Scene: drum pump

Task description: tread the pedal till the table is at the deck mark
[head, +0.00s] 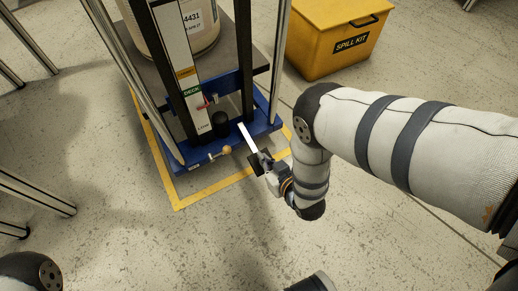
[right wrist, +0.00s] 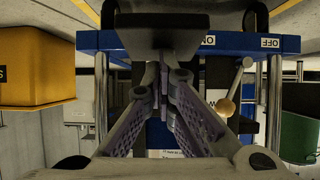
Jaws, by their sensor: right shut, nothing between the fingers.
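The lift's dark grey table (head: 228,42) carries a pale drum (head: 198,30). On the scale strip in front of it is a green DECK mark (head: 191,90). A red pointer (head: 203,103) sits just below that mark. The pedal has a white arm (head: 247,137) sticking out of the blue base, with a dark pad at its end. My right gripper (head: 264,164) is shut and empty at the pad. In the right wrist view the dark pad (right wrist: 163,30) lies across the shut fingertips (right wrist: 163,75); whether they touch is unclear.
A lever with a round wooden knob (head: 227,149) stands left of the pedal; OFF and ON labels show near it in the wrist view. A yellow spill kit box (head: 335,40) stands behind right. Yellow floor tape (head: 215,190) borders the lift. The floor in front is clear.

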